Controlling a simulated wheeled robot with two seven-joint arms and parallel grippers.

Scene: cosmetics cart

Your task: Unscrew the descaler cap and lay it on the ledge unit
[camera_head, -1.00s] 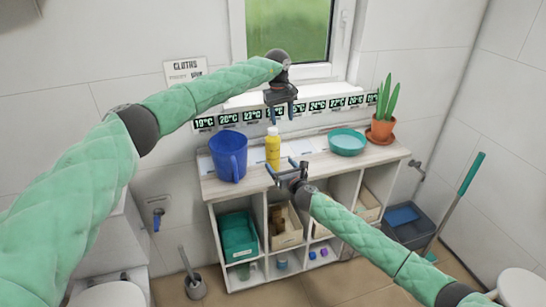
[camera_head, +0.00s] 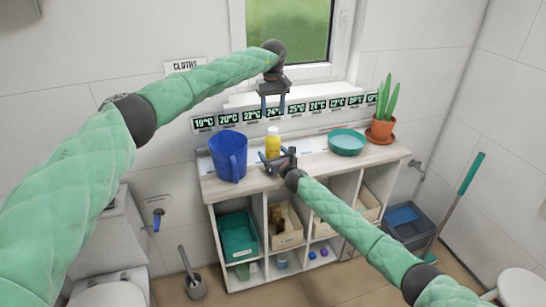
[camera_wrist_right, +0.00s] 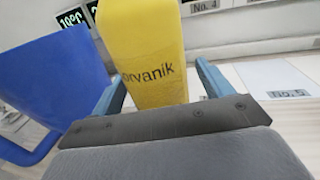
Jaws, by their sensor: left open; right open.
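The descaler is a yellow bottle (camera_head: 273,144) with a white cap (camera_head: 273,130), standing upright on the ledge unit (camera_head: 322,164) beside a blue jug. My right gripper (camera_head: 272,158) is open at the bottle's front, low on its body. In the right wrist view the yellow bottle (camera_wrist_right: 145,50), lettered "orvanik", stands between my right gripper's two blue fingers (camera_wrist_right: 158,88), with a gap visible on the right side; its cap is out of that view. My left gripper (camera_head: 273,104) is open and empty, pointing down above the bottle cap, apart from it.
The blue jug (camera_head: 228,158) stands close left of the bottle. A teal bowl (camera_head: 346,142) and a potted cactus (camera_head: 382,125) are to the right. Temperature signs (camera_head: 273,114) line the wall behind. The top between bottle and bowl is fairly clear.

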